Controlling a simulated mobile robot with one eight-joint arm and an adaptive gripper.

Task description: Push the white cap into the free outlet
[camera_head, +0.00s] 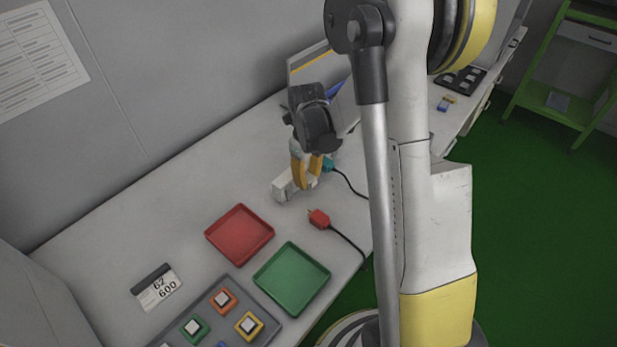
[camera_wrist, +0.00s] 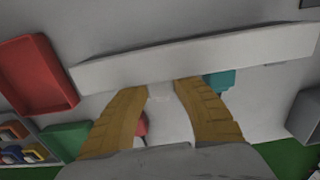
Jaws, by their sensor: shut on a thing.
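My gripper (camera_head: 305,183) is at the white outlet block (camera_head: 281,189) on the table. In the wrist view its two orange fingers (camera_wrist: 160,88) are closed on the white cap (camera_wrist: 166,122), which shows between them. The outlet block (camera_wrist: 190,58) lies across the wrist view just beyond the fingertips. I cannot tell whether the cap touches it. The outlet openings are hidden. A teal plug (camera_head: 328,163) with a black cable is at the block, beside the fingers; it also shows in the wrist view (camera_wrist: 219,82). A red plug (camera_head: 319,218) lies loose on the table.
A red tray (camera_head: 240,234) and a green tray (camera_head: 292,279) lie in front of the block. A grey button panel (camera_head: 229,289) and a small display reading 62 600 (camera_head: 158,287) are nearer. The table's left back area is clear.

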